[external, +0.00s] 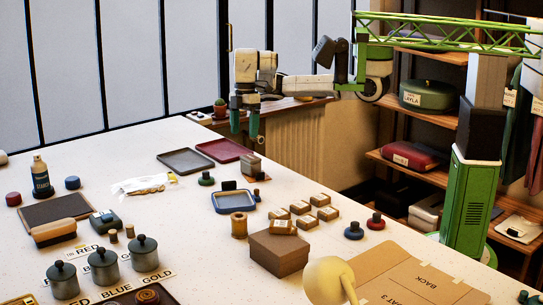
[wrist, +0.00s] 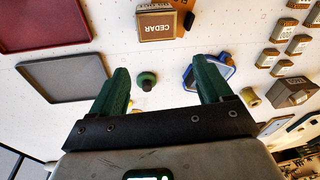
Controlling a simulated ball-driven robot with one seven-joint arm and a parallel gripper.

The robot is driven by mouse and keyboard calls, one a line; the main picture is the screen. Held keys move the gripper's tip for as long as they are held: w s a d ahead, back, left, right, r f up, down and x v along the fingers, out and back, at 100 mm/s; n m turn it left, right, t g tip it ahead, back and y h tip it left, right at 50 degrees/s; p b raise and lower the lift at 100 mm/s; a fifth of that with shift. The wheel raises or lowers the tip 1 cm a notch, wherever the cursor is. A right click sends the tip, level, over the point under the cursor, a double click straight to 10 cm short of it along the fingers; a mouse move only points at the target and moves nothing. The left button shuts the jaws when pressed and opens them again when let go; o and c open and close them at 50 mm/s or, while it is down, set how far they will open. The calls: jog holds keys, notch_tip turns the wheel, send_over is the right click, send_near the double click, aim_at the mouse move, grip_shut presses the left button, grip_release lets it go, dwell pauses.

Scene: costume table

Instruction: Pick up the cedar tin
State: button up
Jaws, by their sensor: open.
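The cedar tin (wrist: 157,24) is a small brown box with a CEDAR label, at the top middle of the wrist view. In the external view the tin (external: 250,166) stands on the white table beyond the blue tray, and its label is too small to read. My gripper (external: 244,132) is above the table near the far edge, apart from the tin. Its two green fingers are spread and empty. In the wrist view the gripper (wrist: 162,70) points below the tin, with a green-bottomed round knob showing between the fingers.
A blue tray (external: 235,206), a green knob (external: 206,179), a grey tray (external: 183,161) and a red tray (external: 222,151) lie around the tin. Several small labelled boxes (external: 300,207) and a brown box (external: 278,257) stand nearer.

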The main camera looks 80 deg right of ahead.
aim_at(250, 157)
jog(key=shift+s+d+f+m+h+b, duration=0.1)
jog(key=shift+s+f+m+h+b, duration=0.1)
jog(key=shift+s+m+h+b, duration=0.45)
jog(key=shift+w+f+h, duration=0.1)
jog(key=shift+f+h, duration=0.15)
notch_tip(250, 157, down, 5)
jog(key=shift+s+d+f+b, duration=0.1)
jog(key=shift+f+b, duration=0.15)
jog(key=shift+f, duration=0.65)
jog(key=shift+s+f+b, duration=0.15)
jog(key=shift+f+b, duration=0.05)
jog(key=shift+f, duration=0.65)
jog(key=shift+s+d+f+b, duration=0.1)
jog(key=shift+f+b, duration=0.15)
jog(key=shift+f, duration=0.65)
jog(key=shift+c, duration=0.2)
jog(key=c, duration=0.8)
jog(key=shift+r, duration=0.15)
